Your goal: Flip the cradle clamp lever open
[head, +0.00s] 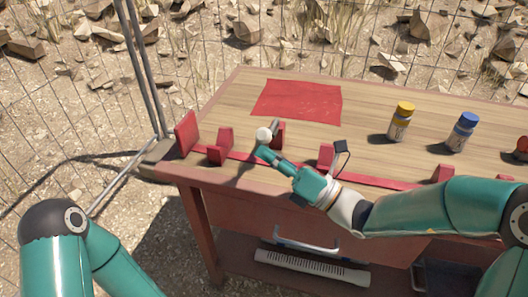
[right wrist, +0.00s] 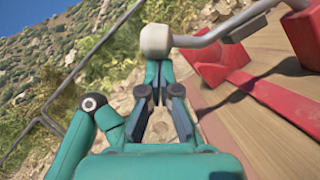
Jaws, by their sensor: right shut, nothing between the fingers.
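The cradle is a red rail with upright red blocks along the table's near edge; one block (head: 221,147) stands beside the lever. The clamp lever shows as a pale round knob (head: 264,134) in the head view. In the right wrist view the knob (right wrist: 156,40) sits at the end of a grey rod (right wrist: 215,35) running right toward a red block (right wrist: 222,62). My right gripper (head: 268,154) is shut and empty, its fingertips (right wrist: 158,68) close to the knob. I cannot tell whether they touch. My left gripper is out of view.
The wooden table (head: 370,105) holds a red cloth (head: 297,100), a yellow-capped bottle (head: 400,121) and a blue-capped bottle (head: 462,132). A wire fence (head: 180,60) stands behind and left. The tabletop between cloth and bottles is clear.

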